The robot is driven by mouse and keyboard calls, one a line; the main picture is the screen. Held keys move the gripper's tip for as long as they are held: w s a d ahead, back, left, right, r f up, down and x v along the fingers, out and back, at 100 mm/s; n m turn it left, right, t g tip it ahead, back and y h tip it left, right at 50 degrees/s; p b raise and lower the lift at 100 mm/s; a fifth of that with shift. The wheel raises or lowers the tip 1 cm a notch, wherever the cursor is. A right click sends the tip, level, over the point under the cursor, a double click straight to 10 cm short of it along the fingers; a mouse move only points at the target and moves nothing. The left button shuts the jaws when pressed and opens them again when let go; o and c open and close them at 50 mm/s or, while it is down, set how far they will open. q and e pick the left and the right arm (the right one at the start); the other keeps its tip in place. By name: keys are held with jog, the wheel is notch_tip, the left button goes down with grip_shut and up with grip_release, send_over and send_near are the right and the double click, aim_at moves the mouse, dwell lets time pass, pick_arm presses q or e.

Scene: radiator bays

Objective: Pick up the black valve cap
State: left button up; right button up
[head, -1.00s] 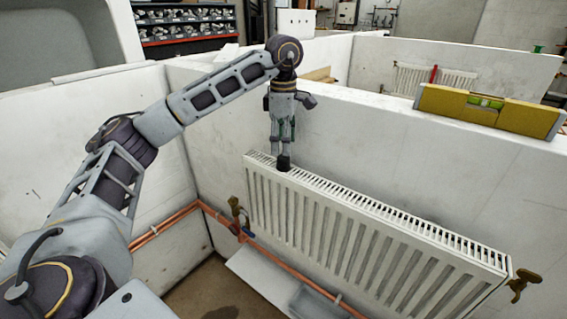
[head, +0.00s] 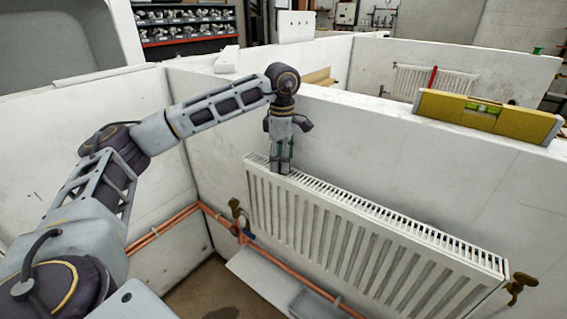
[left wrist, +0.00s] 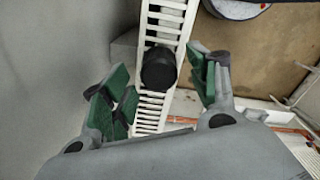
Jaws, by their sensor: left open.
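The black valve cap (left wrist: 158,68) is a short dark cylinder on the slatted top grille of the white radiator (head: 360,245). In the left wrist view it lies between the two green-padded fingers of my open left gripper (left wrist: 160,80), with a gap on both sides. In the head view my left gripper (head: 281,168) points straight down at the left end of the radiator top. Its fingers hide most or all of the cap there. My right gripper is not in view.
White partition walls (head: 400,150) stand behind and left of the radiator. Brass valves (head: 521,287) and copper pipes (head: 165,222) are at the radiator's ends and below.

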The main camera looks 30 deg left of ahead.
pick_arm(q)
jog(key=shift+f, duration=0.6)
jog(key=c, duration=0.9)
